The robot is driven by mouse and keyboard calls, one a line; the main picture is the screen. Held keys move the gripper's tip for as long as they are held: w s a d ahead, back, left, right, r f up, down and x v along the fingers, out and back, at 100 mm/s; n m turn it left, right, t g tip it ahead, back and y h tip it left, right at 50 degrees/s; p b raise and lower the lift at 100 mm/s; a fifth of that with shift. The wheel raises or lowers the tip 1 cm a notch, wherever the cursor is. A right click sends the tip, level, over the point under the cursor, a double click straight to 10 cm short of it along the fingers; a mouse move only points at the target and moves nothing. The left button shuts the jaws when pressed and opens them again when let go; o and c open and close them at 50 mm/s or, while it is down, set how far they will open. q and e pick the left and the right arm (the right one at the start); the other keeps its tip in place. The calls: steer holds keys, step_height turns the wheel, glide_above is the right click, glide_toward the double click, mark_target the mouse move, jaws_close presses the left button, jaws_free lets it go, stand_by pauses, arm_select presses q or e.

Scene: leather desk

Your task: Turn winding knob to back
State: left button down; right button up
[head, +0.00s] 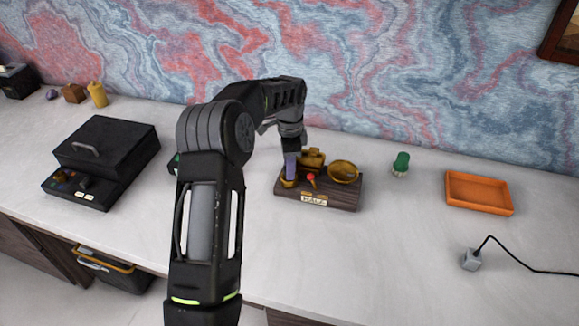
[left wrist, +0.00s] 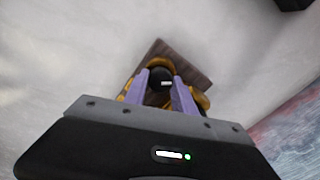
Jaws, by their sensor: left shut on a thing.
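A dark wooden base (head: 340,197) carries brass parts, a small red part (head: 311,178) and a label plate at its front. In the head view my left gripper (head: 290,178) reaches down from above at the base's left side, its lilac fingers over the brass. In the left wrist view the fingers (left wrist: 160,88) are on either side of a round black winding knob (left wrist: 160,76) with a small white mark, and are shut on it. Brass and a corner of the base (left wrist: 155,48) show behind it. The knob is hidden in the head view. My right gripper is not in view.
A black lidded box (head: 110,150) stands to the left. A green-topped item (head: 401,162), an orange tray (head: 480,208) and a grey plug (head: 471,260) with a black cable are to the right. The desk in front of the base is clear.

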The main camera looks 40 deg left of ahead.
arm_select(q)
steer(key=n, duration=0.4)
steer(key=shift+n, duration=0.3)
steer(key=n, duration=0.3)
steer(key=shift+a+n, duration=0.1)
steer(key=shift+n, duration=0.3)
steer(key=n, duration=0.3)
steer(key=shift+r+n, duration=0.1)
steer(key=shift+n, duration=0.2)
steer(key=n, duration=0.3)
steer(key=shift+w+n, duration=0.1)
steer(key=shift+n, duration=0.2)
steer(key=n, duration=0.6)
steer(key=n+p, duration=0.1)
steer(key=n, duration=0.5)
steer(key=shift+a+n, duration=0.1)
steer(key=shift+n, duration=0.3)
